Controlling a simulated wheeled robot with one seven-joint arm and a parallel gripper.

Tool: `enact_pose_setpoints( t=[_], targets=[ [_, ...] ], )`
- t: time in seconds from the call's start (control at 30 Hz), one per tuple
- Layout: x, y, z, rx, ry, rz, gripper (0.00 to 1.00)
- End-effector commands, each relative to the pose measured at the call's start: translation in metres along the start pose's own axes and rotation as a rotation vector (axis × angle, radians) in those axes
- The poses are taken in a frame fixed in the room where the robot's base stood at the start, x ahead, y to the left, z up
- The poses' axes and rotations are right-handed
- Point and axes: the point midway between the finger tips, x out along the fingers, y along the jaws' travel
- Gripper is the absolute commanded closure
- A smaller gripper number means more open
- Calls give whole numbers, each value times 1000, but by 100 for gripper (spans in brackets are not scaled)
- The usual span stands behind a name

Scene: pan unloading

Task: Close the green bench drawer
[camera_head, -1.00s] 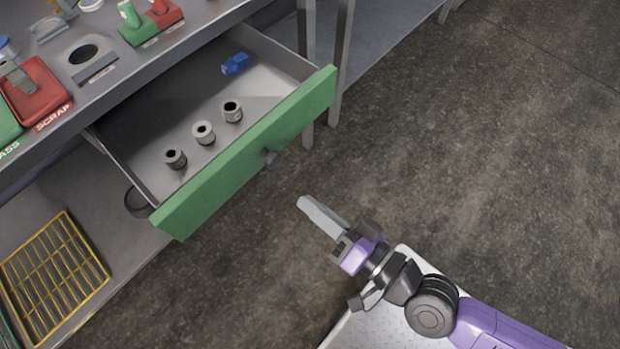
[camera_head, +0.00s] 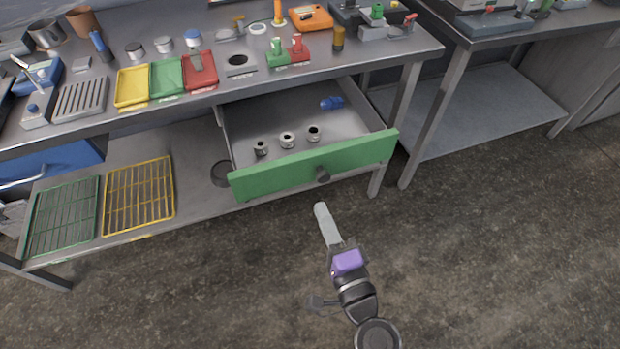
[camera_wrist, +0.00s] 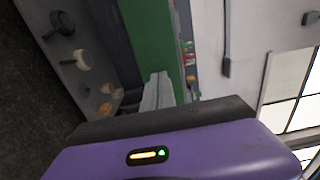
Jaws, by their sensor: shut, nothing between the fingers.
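The green bench drawer (camera_head: 262,180) hangs open under the workbench, its green front well out from the bench edge. A dark round knob (camera_head: 322,175) sits on its front. Inside lie several small grey cylindrical parts (camera_head: 287,140) and a blue piece (camera_head: 331,103). My gripper (camera_head: 321,208) is shut and empty, a little below and in front of the drawer front near the knob, apart from it. In the wrist view my fingers (camera_wrist: 158,90) point toward the green drawer front (camera_wrist: 150,40).
The workbench top (camera_head: 205,45) holds red, green and yellow trays and other tools. A lower shelf (camera_head: 195,205) carries a yellow rack (camera_head: 139,196) and a green rack (camera_head: 63,217). A second bench (camera_head: 480,110) stands at right. The floor (camera_head: 480,260) in front is clear.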

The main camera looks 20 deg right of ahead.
Motion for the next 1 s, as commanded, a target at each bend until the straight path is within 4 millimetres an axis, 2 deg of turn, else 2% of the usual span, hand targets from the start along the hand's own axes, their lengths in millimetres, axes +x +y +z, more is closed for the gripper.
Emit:
enact_pose_setpoints(
  t=[0.1, 0.3, 0.5, 1.0],
  targets=[
    [25, -4, 0, 1, 0, -2, 100],
    [60, -2, 0, 0, 0, -2, 100],
    [82, -1, 0, -1, -1, -1, 100],
    [89, 0, 0, -1, 0, 0, 100]
  ],
)
